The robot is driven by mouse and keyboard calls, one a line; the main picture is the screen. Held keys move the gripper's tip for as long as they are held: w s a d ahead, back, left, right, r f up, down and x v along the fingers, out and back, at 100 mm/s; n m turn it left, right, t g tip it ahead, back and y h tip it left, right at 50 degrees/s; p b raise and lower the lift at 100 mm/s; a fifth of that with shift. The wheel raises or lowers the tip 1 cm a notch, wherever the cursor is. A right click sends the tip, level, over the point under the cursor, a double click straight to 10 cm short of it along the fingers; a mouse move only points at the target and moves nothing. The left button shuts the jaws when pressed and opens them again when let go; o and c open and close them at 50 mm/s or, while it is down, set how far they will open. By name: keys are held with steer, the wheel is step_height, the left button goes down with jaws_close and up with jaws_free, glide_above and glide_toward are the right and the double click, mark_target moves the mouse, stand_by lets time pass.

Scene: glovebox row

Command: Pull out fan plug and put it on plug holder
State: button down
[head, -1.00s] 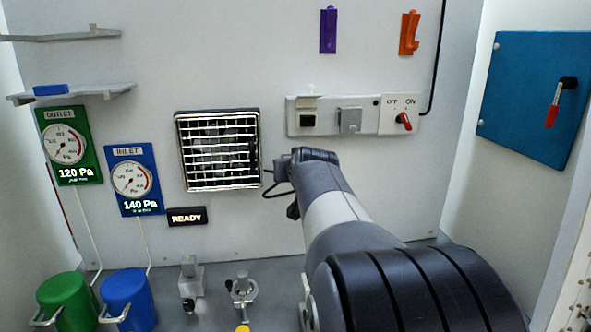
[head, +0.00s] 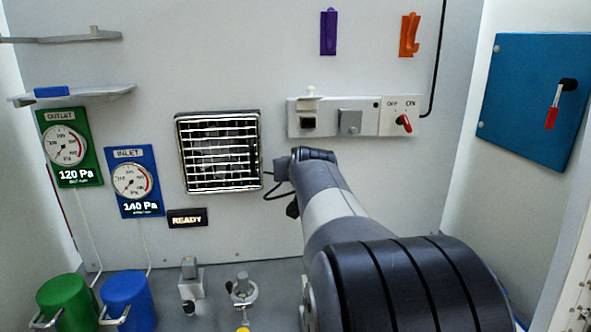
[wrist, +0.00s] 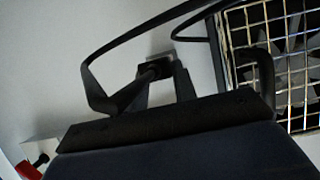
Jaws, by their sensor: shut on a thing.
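The fan (head: 218,152) is a square grille unit on the back wall; part of it shows at the right of the wrist view (wrist: 285,55). The black fan plug (wrist: 150,72) sits between my gripper's fingers in front of a small grey socket (wrist: 160,57). A black cord loops from it toward the fan. My gripper (wrist: 162,84) is shut on the plug. I cannot tell whether the plug is still seated in the socket. In the head view my arm hides most of the plug and socket. I cannot tell for sure which fixture is the plug holder.
A purple hook (head: 328,33) and an orange hook (head: 409,35) hang high on the wall. Below them is a switch panel (head: 350,117) with a red knob. Green (head: 62,302) and blue (head: 128,300) canisters and metal fittings (head: 241,288) stand on the floor.

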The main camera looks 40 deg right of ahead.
steer(key=shift+w+d, duration=0.35)
steer(key=shift+w, duration=0.4)
steer(key=c, duration=1.1)
jaws_free()
steer(key=shift+o, duration=0.2)
steer(key=b+v, duration=0.1)
steer(key=v, duration=0.9)
steer(key=shift+s+r, duration=0.2)
steer(key=shift+s, duration=0.1)
steer(key=p+x, duration=0.1)
steer(key=x, duration=0.9)
steer(key=shift+w+f, duration=0.25)
steer(key=shift+w, duration=0.05)
steer(key=shift+s, duration=0.15)
